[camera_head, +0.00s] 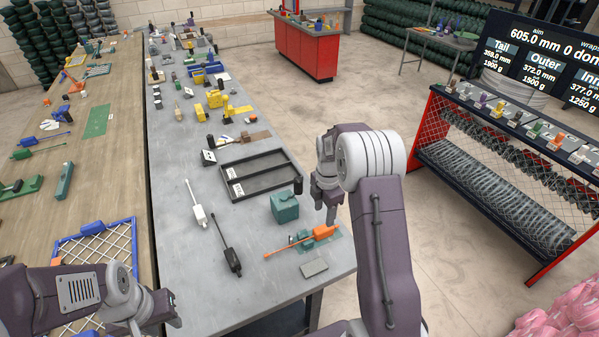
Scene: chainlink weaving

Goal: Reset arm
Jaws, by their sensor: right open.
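My right arm reaches up from the bottom right. Its gripper (327,207) points down over the right edge of the grey table (180,250), open and empty, just right of a teal box (285,207). My left gripper (172,308) is at the bottom left, over the front of the grey table. Its fingers are small and seen from the side, so their opening is unclear. No object shows in it.
An orange and teal tool (318,235), a grey block (314,267) and a black two-part tray (260,176) lie near my right gripper. White and black handled tools (197,213) lie left of them. A blue-framed mesh (95,243) is beside my left arm.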

